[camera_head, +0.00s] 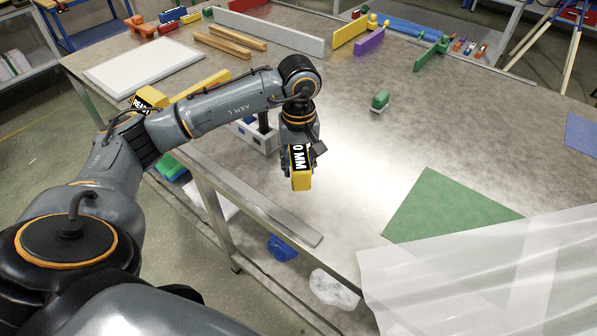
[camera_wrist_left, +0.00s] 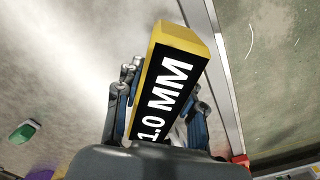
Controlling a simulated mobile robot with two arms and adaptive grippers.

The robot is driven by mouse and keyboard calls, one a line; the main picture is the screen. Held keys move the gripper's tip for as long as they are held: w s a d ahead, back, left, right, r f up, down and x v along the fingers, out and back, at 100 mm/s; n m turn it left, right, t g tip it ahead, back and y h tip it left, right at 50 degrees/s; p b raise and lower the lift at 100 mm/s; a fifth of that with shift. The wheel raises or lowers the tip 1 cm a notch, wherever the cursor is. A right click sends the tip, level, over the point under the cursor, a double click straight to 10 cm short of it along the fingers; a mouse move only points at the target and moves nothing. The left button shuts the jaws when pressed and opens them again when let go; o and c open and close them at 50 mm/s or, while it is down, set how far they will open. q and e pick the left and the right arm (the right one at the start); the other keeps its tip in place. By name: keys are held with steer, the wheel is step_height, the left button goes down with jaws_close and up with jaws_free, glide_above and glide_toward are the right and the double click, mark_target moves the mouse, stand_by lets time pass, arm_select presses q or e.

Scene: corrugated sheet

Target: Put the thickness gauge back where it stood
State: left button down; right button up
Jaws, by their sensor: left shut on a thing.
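The thickness gauge is a yellow block (camera_head: 301,182) with a black face and white lettering that ends in "0 MM" in the head view. In the left wrist view, the yellow block (camera_wrist_left: 184,36) reads "1.0 MM". My left gripper (camera_head: 300,152) is shut on it, with fingers on both sides, also in the left wrist view (camera_wrist_left: 160,98). The block hangs below the wrist over the grey table (camera_head: 350,150), near its front edge. I cannot tell its exact height above the table. My right gripper is not in view.
Behind my left arm are a white-grey open box (camera_head: 262,139) and a yellow block with a black label (camera_head: 150,96). A small green object (camera_head: 380,100) stands to the right. A green sheet (camera_head: 445,207) and translucent film (camera_head: 480,270) lie at the right. Table between is clear.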

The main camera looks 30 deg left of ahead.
arm_select(q)
steer(key=w+f, duration=0.1)
steer(key=w+a+f, duration=0.1)
steer(key=f, duration=0.2)
steer(key=shift+w+a+f, duration=0.15)
steer(key=shift+w+a, duration=0.25)
steer(key=shift+w+a+f, duration=0.15)
steer(key=shift+w+f, duration=0.1)
steer(key=shift+f, duration=0.2)
steer(key=shift+w+a+f+p, duration=0.15)
steer(key=shift+f+p, duration=0.15)
steer(key=shift+p, duration=0.05)
step_height(320, 180, down, 2)
steer(key=shift+f+p, duration=0.15)
steer(key=shift+p, duration=0.35)
steer(key=shift+f, duration=0.35)
steer(key=c, duration=1.3)
jaws_free()
steer(key=shift+f+b, duration=0.1)
steer(key=shift+b, duration=0.2)
steer(key=o, duration=0.5)
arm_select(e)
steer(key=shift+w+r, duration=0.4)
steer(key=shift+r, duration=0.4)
